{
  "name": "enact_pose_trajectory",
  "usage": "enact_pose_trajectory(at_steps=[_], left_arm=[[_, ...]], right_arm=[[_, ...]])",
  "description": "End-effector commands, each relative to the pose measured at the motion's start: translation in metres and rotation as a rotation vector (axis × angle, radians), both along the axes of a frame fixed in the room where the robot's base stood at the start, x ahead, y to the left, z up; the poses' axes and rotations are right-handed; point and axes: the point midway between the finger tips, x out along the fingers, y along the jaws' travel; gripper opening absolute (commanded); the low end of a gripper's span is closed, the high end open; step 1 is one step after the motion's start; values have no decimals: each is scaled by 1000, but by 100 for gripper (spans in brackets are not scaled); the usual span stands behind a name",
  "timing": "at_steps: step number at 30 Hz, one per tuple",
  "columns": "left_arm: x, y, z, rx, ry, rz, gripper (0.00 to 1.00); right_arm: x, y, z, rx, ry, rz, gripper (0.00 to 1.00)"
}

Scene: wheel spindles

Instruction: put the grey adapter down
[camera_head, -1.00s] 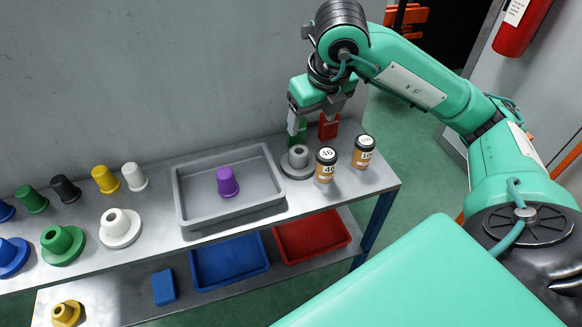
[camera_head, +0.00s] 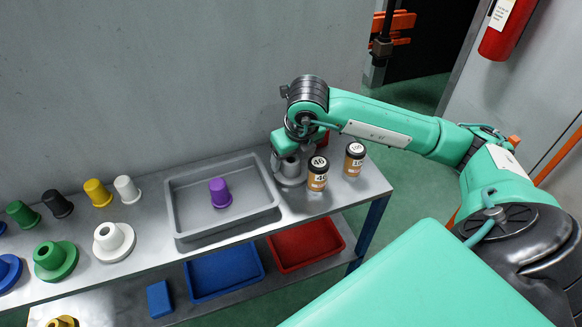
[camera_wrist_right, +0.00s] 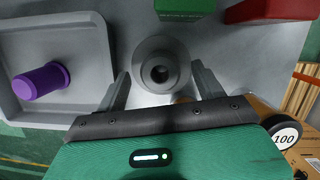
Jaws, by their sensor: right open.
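The grey adapter (camera_head: 290,173) stands upright on the steel top shelf, right of the grey tray, partly hidden by my right gripper in the head view. In the right wrist view the adapter (camera_wrist_right: 161,48) shows from above as a round flange with a narrower raised hub and a dark centre hole. My right gripper (camera_head: 287,155) is low over it. In the right wrist view the fingers (camera_wrist_right: 160,75) are open, one on each side of the adapter, with visible gaps. My left gripper is not in view.
The grey tray (camera_head: 173,214) holds a purple cup-shaped piece (camera_head: 219,193). Labelled orange containers (camera_head: 317,182) (camera_head: 354,165) stand close on the right. A green block (camera_wrist_right: 183,8) and a red block (camera_wrist_right: 260,10) are behind. Blue (camera_head: 225,272) and red (camera_head: 306,245) trays sit below.

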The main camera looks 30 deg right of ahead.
Motion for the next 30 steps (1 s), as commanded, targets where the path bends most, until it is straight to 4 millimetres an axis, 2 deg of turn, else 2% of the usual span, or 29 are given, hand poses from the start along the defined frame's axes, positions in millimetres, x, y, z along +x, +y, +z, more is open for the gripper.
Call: enact_pose_trajectory(at_steps=[3,9,11,18,26,30], left_arm=[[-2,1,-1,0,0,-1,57],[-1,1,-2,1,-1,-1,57],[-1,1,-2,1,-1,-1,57],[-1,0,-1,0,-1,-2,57],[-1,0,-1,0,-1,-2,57],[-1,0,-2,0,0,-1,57]], right_arm=[[1,0,-8,0,2,1,70],[2,0,-8,0,1,1,70],[2,0,-8,0,1,1,60],[2,0,-7,0,0,1,15],[2,0,-6,0,-1,1,14],[3,0,2,1,-4,0,14]])
